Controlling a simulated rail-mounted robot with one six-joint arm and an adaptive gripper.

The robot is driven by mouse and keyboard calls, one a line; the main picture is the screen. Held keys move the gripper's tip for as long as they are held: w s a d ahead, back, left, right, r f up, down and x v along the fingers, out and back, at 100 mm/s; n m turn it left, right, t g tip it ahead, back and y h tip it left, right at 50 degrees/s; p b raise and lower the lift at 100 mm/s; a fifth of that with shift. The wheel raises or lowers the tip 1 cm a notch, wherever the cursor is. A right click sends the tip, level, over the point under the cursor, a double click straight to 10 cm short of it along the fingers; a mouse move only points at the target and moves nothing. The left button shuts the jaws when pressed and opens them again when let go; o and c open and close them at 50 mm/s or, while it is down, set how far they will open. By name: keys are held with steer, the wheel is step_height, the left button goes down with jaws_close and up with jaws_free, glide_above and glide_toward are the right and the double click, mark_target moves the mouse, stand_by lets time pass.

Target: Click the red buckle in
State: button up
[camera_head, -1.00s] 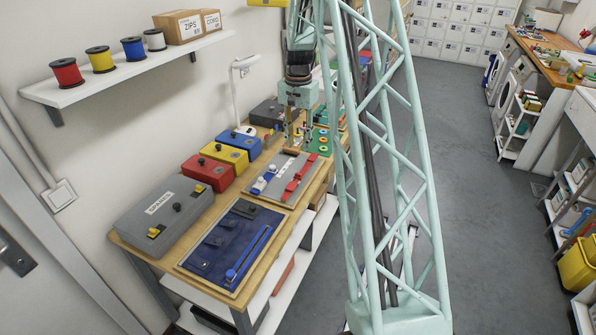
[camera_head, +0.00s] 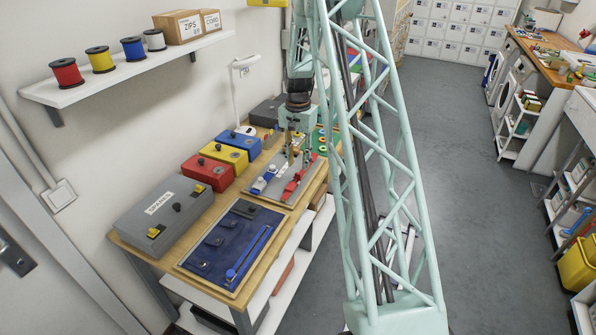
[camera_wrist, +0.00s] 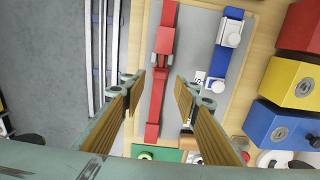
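The red buckle (camera_wrist: 163,61) lies on a red strap on a grey board (camera_head: 254,196) on the wooden bench. Its red parts run in one line in the wrist view; whether they are clicked together cannot be told. The red strap (camera_head: 290,189) is partly hidden by my gripper in the head view. My gripper (camera_wrist: 160,82) is open, with a finger on each side of the red strap and space between each finger and the strap. In the head view my gripper (camera_head: 298,160) points down over the board.
A blue strap with a white buckle (camera_wrist: 230,32) lies beside the red one. Red (camera_head: 208,174), yellow (camera_head: 225,157) and blue (camera_head: 240,144) boxes stand along the wall side. A blue pocketed panel (camera_head: 230,240) and a grey SPARES box (camera_head: 163,214) are nearer.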

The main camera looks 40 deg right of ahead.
mark_target(298, 174)
steer(key=shift+f, duration=2.3)
steer(key=shift+c, duration=0.3)
jaws_close()
